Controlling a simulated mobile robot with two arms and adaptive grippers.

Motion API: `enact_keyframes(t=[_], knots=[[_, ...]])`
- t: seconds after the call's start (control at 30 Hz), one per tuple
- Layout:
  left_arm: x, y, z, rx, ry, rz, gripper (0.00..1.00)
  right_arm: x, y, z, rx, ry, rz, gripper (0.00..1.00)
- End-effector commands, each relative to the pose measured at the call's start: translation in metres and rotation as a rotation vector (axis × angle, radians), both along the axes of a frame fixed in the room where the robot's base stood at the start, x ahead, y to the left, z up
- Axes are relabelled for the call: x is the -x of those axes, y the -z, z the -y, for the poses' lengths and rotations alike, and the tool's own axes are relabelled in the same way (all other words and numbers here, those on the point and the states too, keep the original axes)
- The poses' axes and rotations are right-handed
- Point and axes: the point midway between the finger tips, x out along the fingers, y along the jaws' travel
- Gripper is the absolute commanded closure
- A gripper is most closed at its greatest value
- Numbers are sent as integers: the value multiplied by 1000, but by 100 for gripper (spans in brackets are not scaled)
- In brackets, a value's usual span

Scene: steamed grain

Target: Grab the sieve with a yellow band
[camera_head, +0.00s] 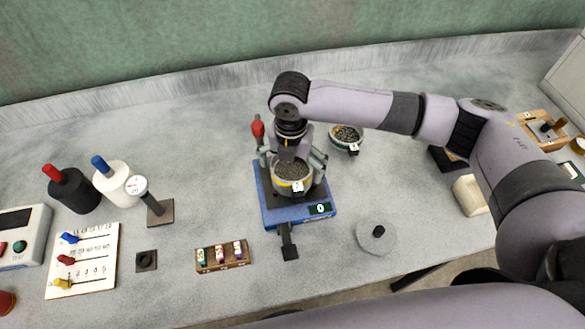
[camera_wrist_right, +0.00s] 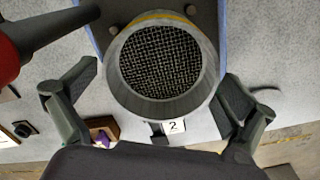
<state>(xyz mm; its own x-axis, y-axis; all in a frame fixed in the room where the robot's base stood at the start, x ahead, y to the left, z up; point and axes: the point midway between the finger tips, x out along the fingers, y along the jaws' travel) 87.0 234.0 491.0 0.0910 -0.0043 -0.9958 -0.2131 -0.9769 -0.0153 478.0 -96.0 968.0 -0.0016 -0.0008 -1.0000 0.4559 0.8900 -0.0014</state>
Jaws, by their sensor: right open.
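The sieve with a yellow band (camera_head: 293,182) stands on a blue device (camera_head: 325,223), a small white label on its side. In the right wrist view the sieve (camera_wrist_right: 165,60) shows its mesh from above, with the yellow band along its far side. My right gripper (camera_head: 293,168) is open above the device, with one finger on either side of the sieve. In the right wrist view its fingers (camera_wrist_right: 158,92) stand apart from the sieve wall, with a gap on both sides. My left gripper is not in view.
A red-topped lever (camera_head: 258,128) rises at the device's left back. Another labelled sieve (camera_head: 346,136) stands behind right. A small box of coloured pieces (camera_head: 223,255) lies front left, and a round grey disc with a knob (camera_head: 376,236) front right. Bottles (camera_head: 75,190) stand left.

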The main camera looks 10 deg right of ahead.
Motion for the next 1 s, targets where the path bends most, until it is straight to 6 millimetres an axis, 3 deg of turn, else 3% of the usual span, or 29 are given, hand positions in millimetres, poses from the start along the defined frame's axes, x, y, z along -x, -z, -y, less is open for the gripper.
enact_keyframes(t=[0.27, 1.0], knots=[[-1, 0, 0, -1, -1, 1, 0, 0, 4, 0, 0, 0, 2, 0], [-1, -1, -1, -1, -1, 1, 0, -1, 3, 0, 0, 1, 2, 48]])
